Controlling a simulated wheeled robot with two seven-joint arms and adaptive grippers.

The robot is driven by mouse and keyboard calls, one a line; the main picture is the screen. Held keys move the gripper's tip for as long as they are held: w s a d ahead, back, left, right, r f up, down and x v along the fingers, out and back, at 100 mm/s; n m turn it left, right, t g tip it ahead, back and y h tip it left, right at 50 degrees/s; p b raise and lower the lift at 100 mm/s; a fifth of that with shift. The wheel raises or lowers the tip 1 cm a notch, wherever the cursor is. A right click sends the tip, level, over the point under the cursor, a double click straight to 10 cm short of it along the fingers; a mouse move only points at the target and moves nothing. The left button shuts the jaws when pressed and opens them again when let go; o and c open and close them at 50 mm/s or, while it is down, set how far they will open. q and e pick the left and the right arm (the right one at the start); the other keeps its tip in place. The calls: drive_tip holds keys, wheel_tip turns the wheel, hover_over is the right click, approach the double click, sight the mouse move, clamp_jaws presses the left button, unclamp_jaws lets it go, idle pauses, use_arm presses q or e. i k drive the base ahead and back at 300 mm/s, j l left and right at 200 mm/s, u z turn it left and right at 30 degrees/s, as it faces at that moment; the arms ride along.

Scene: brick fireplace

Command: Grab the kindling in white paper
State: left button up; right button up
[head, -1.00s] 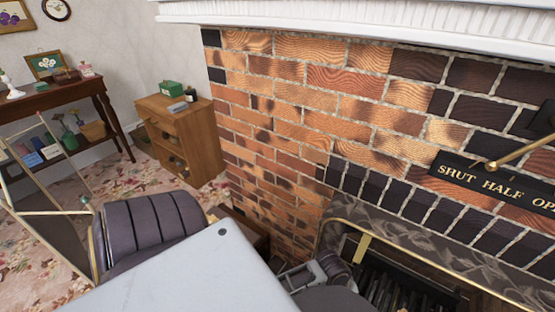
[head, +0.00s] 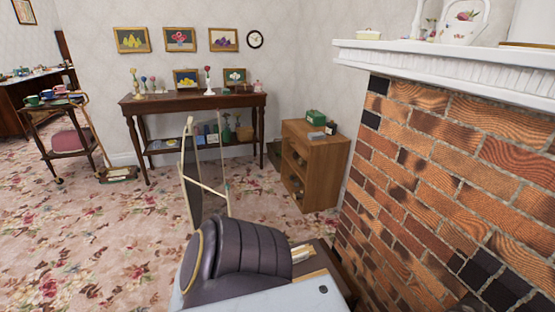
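A small bundle with pale, whitish and tan parts (head: 308,256) shows low in the head view, just right of my dark ribbed arm part. It may be the kindling in white paper, but it is too small and too covered to tell. It seems to lie in or on a brown wooden box (head: 338,268) at the foot of the brick wall. My own body hides the near side of the box. Neither of my grippers shows in the head view.
The brick fireplace (head: 440,160) with its white mantel (head: 440,62) fills the right. A wooden cabinet (head: 322,172) stands beyond the box. A glass panel with a brass frame (head: 205,172) stands at centre left. A dark side table (head: 190,103) lines the back wall. Flowered carpet (head: 90,225) is open at left.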

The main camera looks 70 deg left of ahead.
sight(304, 252)
drive_tip(key=i+u, duration=0.1)
drive_tip(key=u, duration=0.35)
drive_tip(key=l+u, duration=0.15)
drive_tip(key=u, duration=0.3)
drive_tip(key=i+l+u, duration=0.1)
drive_tip(key=u, duration=0.3)
drive_tip(key=l+u, duration=0.1)
drive_tip(key=u, duration=0.35)
drive_tip(key=l+u, duration=0.15)
drive_tip(key=u, duration=0.3)
drive_tip(key=l+u, duration=0.1)
drive_tip(key=u, duration=0.35)
